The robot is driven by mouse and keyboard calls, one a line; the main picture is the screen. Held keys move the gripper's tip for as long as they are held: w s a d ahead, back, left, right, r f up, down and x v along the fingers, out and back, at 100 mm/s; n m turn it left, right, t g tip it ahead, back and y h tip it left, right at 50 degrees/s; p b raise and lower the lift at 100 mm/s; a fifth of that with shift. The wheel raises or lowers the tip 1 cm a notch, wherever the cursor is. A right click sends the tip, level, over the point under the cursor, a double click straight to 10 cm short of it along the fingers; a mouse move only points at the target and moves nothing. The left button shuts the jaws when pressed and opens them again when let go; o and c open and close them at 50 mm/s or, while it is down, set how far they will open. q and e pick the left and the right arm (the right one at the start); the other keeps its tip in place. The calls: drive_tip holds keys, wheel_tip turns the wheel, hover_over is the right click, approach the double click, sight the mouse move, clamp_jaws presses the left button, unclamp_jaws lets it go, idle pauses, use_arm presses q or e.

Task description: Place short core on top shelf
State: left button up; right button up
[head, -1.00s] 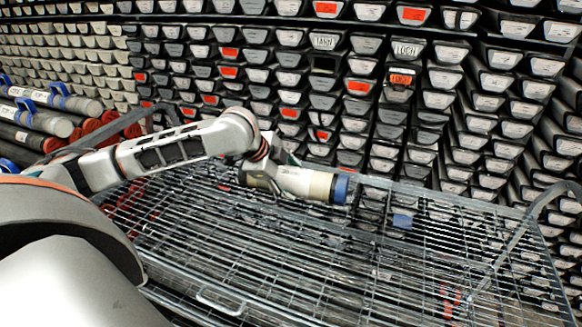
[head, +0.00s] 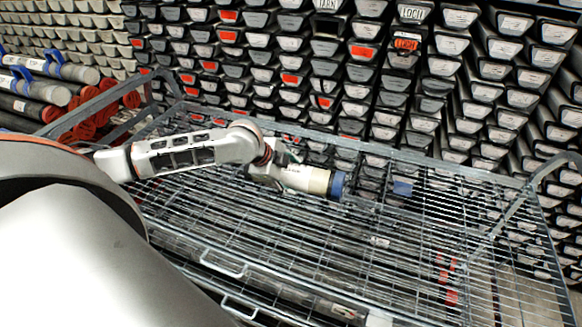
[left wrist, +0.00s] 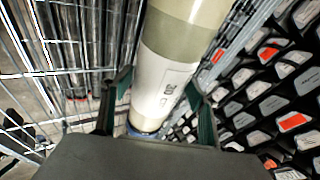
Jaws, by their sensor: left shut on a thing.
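The short core (head: 312,181) is a cream tube with a white label and a blue end cap (head: 337,185). My left gripper (head: 283,176) is shut around it and holds it lying roughly level. The core also shows in the left wrist view (left wrist: 180,60), between the two dark fingers of my left gripper (left wrist: 160,100). The top shelf (head: 340,235) is the wire-mesh top of a metal trolley, and the core is over its back part. I cannot tell whether the core touches the mesh. My right gripper is not in view.
The trolley's back rail (head: 400,160) runs behind the core, with a raised handle (head: 545,175) at the right end. Racks of labelled core trays (head: 455,75) fill the wall behind. Capped tubes (head: 50,90) lie at the left. Most of the top mesh is bare.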

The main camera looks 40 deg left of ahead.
use_arm(q)
drive_tip(key=shift+w+f, duration=0.1)
drive_tip(key=shift+f, duration=0.05)
drive_tip(key=o, duration=2.1)
drive_tip(key=shift+s+f, duration=0.2)
drive_tip(key=shift+f, duration=0.1)
drive_tip(key=shift+r, duration=0.15)
drive_tip(key=shift+s+r, duration=0.15)
drive_tip(key=shift+r, duration=0.05)
drive_tip(key=v, duration=1.1)
drive_tip(key=shift+s+r, duration=0.15)
